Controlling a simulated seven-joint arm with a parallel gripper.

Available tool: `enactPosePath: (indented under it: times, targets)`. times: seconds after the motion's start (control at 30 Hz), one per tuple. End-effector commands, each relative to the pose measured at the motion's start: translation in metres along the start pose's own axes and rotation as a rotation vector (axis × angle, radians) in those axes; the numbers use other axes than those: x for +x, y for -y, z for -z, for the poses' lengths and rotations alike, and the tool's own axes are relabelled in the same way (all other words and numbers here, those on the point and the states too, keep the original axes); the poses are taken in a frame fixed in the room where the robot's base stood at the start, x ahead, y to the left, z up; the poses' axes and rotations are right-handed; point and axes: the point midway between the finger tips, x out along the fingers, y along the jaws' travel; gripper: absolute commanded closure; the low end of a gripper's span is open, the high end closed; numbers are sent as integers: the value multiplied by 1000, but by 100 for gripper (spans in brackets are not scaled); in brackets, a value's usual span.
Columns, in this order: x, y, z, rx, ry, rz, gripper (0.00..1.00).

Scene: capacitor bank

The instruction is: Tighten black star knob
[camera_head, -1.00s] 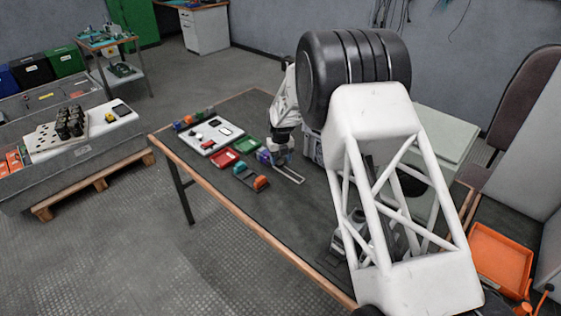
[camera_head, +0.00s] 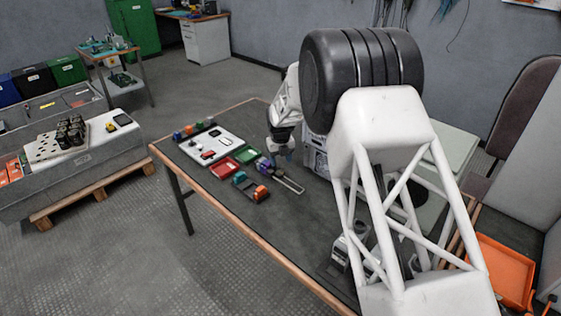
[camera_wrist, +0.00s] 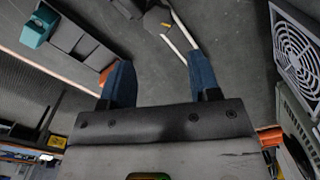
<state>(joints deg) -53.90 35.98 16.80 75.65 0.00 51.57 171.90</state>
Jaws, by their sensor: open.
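A slotted metal bar (camera_head: 288,180) with a purple part (camera_head: 264,167) at its end lies on the table in the head view. In the wrist view the pale bar (camera_wrist: 181,32) and a dark piece (camera_wrist: 153,22) beside it show at the top, beyond the fingertips. I cannot make out a black star knob for certain; the dark piece is too small and cut off to tell. My gripper (camera_wrist: 160,72) is open with nothing between its blue fingers. In the head view my gripper (camera_head: 284,151) is above the table, just behind the bar and apart from it.
A green tray (camera_head: 247,155), a red tray (camera_head: 223,168), and a dark block with teal and orange parts (camera_head: 250,187) lie left of the bar. A white board (camera_head: 212,144) lies farther left. A grey box with a fan grille (camera_wrist: 300,52) stands close on the wrist view's right.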

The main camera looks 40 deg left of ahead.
Motion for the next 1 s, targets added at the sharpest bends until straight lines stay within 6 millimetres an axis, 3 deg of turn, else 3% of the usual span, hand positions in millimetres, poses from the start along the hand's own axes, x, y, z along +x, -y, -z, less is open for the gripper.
enactPosePath:
  times: [0.47, 1.0]
  targets:
    - [-2, 1, 0, -59, 0, 0, 46]
    - [-17, 8, -4, -638, 0, 0, 46]
